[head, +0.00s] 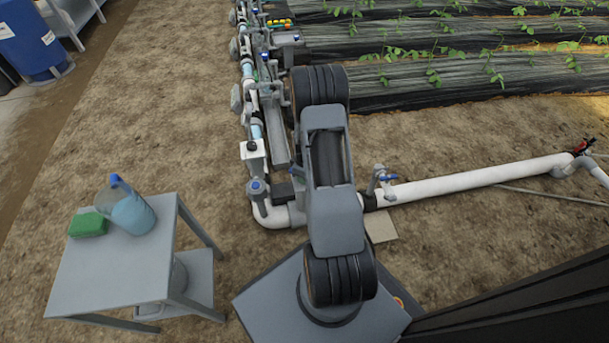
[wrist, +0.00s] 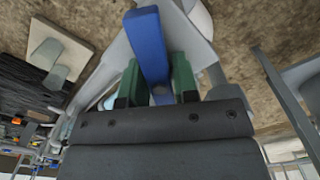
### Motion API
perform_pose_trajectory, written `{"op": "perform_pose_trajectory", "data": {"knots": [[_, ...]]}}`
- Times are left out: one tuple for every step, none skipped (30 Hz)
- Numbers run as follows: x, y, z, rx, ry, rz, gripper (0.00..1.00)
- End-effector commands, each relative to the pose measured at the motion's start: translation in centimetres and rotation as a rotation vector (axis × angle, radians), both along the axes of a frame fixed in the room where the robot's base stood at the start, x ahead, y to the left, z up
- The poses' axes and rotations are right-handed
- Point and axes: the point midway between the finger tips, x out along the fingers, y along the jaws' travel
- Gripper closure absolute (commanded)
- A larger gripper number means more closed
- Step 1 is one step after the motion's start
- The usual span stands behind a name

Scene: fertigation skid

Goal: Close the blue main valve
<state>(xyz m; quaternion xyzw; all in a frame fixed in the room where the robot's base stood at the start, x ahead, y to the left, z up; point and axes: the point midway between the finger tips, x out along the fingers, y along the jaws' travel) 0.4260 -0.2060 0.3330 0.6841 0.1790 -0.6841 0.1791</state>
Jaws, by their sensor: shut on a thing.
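The blue valve lever (wrist: 148,45) is a flat bar in the wrist view, running up from between my fingers toward the top. My gripper (wrist: 156,78) has green-padded fingers, one on each side of the lever, and is shut on it. The lever's pivot and valve body are largely hidden. In the head view my arm hides the gripper and whatever it holds. A blue-handled valve (head: 386,179) stands on the white pipe (head: 470,181), just right of my arm. I cannot tell whether it is the one I hold.
Several valves and fittings line the pipework (head: 255,130) behind my arm. A grey side table (head: 110,270) at left holds a green sponge (head: 88,224) and a bluish jug (head: 130,212). Bare soil lies around. Crop rows (head: 420,60) are at the back.

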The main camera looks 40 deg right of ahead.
Motion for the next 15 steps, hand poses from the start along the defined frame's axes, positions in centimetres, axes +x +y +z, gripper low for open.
{"op": "perform_pose_trajectory", "data": {"knots": [[0.00, 0.00, 0.05, 0.000, 0.000, -0.083, 0.95], [0.00, 0.00, 0.06, 0.000, 0.000, -0.135, 0.95], [0.00, 0.00, 0.06, 0.000, 0.000, -0.206, 0.95], [0.00, 0.00, 0.06, 0.000, 0.000, -0.258, 0.95], [0.00, 0.00, 0.06, 0.000, 0.000, -0.312, 0.95], [0.00, 0.00, 0.06, 0.000, 0.000, -0.382, 0.95], [0.00, 0.00, 0.06, 0.000, 0.000, -0.436, 0.95], [0.00, 0.00, 0.06, 0.000, 0.000, -0.489, 0.95], [0.00, 0.00, 0.06, 0.000, 0.000, -0.559, 0.95], [0.00, 0.00, 0.05, 0.000, 0.000, -0.612, 0.95], [0.00, 0.00, 0.05, 0.000, 0.000, -0.664, 0.95], [0.00, 0.00, 0.05, 0.000, 0.000, -0.732, 0.95], [0.00, 0.00, 0.05, 0.000, 0.000, -0.781, 0.95], [0.00, 0.01, 0.04, 0.000, 0.000, -0.827, 0.95], [0.00, 0.01, 0.04, 0.000, 0.000, -0.883, 0.95]]}}
